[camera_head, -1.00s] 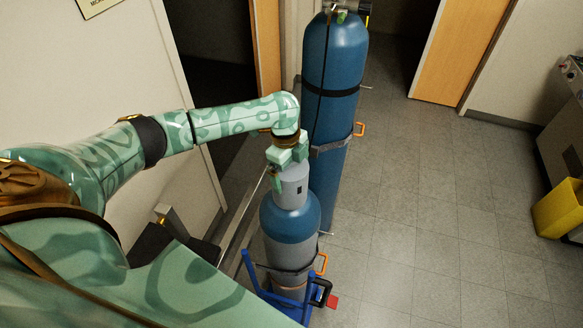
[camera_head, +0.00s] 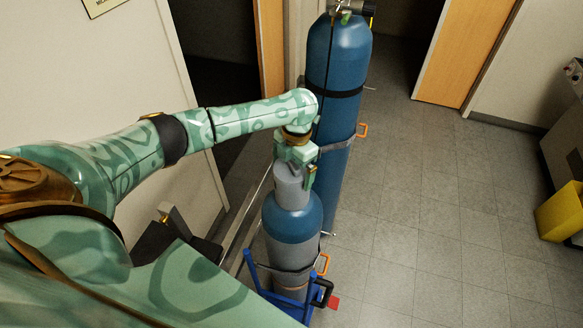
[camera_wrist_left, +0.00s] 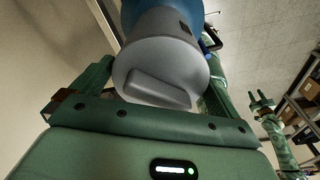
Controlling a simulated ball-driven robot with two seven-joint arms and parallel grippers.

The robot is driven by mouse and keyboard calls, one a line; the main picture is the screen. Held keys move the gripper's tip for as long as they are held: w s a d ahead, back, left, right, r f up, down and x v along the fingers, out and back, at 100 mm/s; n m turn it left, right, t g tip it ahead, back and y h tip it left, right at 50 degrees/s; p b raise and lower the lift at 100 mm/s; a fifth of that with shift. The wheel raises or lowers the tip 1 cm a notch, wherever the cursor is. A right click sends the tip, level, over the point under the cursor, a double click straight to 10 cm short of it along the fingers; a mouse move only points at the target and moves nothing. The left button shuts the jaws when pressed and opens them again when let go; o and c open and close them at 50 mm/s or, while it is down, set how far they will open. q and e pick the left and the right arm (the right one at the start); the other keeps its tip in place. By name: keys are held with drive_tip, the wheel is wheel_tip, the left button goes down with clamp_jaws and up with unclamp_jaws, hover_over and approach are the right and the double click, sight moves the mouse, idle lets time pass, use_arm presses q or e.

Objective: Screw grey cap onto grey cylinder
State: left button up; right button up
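The grey cylinder (camera_head: 283,259) stands upright with a blue shoulder (camera_head: 292,218). The grey cap (camera_head: 291,190) sits upright on its top; it shows large in the left wrist view (camera_wrist_left: 160,60), with a raised bar across its end. I cannot see whether the threads are engaged. My left gripper (camera_head: 296,168) is over the cap from above, one finger on each side. In the left wrist view its fingers flank the cap closely; firm contact is not clear. My right gripper (camera_wrist_left: 262,98) shows small at the right of the left wrist view, fingers apart and empty.
A taller blue cylinder (camera_head: 338,60) stands strapped just behind. The grey cylinder is on a blue cart (camera_head: 287,308) with an orange handle (camera_head: 324,264). A yellow bin (camera_head: 560,212) is far right. The tiled floor (camera_head: 430,220) to the right is clear.

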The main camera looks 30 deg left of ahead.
use_arm(q)
drive_tip(key=n, duration=0.5)
drive_tip(key=shift+s+f+h, duration=0.1)
drive_tip(key=shift+s+h, duration=0.05)
drive_tip(key=shift+h, duration=0.25)
drive_tip(key=n, duration=0.9)
drive_tip(key=shift+d+f+t+h, duration=0.1)
drive_tip(key=shift+d+t+h, duration=0.05)
drive_tip(key=shift+t+h, duration=0.2)
drive_tip(key=n, duration=0.6)
drive_tip(key=shift+t, duration=0.25)
drive_tip(key=n, duration=0.4)
drive_tip(key=shift+t, duration=0.3)
drive_tip(key=n, duration=0.3)
drive_tip(key=shift+f+n, duration=0.1)
drive_tip(key=shift+n, duration=0.3)
drive_tip(key=n, duration=0.3)
drive_tip(key=shift+w+n+t, duration=0.25)
drive_tip(key=shift+n+t, duration=0.15)
drive_tip(key=n, duration=0.4)
drive_tip(key=shift+w, duration=0.1)
